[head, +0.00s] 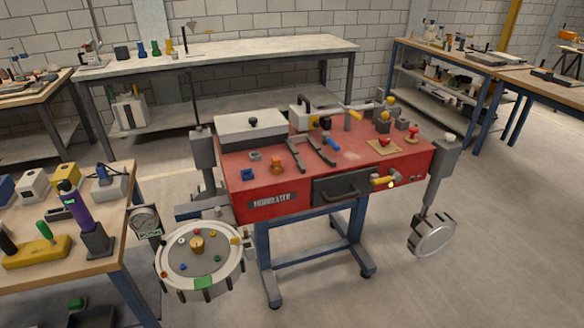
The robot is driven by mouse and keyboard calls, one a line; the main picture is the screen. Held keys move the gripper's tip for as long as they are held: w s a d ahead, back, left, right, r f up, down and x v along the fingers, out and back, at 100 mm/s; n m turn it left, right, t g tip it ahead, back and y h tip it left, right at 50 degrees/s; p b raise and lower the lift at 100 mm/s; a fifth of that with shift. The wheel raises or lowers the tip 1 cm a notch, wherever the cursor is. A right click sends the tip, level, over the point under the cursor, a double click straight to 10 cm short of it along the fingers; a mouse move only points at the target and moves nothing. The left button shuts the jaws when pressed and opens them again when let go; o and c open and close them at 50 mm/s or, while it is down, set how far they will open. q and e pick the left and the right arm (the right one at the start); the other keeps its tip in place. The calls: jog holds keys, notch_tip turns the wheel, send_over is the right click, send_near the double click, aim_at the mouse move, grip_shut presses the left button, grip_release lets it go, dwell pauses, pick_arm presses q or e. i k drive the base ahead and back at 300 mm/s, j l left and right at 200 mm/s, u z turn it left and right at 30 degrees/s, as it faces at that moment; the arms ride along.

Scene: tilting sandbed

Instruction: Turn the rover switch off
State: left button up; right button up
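A red bench unit (240,195) on a blue wheeled frame stands in the middle of the head view. I cannot tell which part is the rover switch. On the right of its top are a red knob on a tan plate (384,145) and a red-topped post (412,133). A yellow handle (382,181) sticks out of its front, right of a dark drawer (342,186). Small blue and orange pieces (276,164) lie on the left of the top. Whether any switch is on or off is too small to tell. Neither of my grippers shows in the view.
A round tray with coloured knobs (215,277) and a dial gauge (146,222) sit at the unit's front left. A grey wheel (433,236) hangs at its right. A cluttered wooden table (60,279) stands at left. The floor at front right is clear.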

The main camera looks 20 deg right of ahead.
aim_at(384, 141)
jog(key=z, duration=1.25)
jog(key=i+u, duration=0.2)
jog(key=i, duration=0.3)
jog(key=i+l+u, duration=0.15)
jog(key=i, duration=0.35)
jog(key=i+l, duration=0.05)
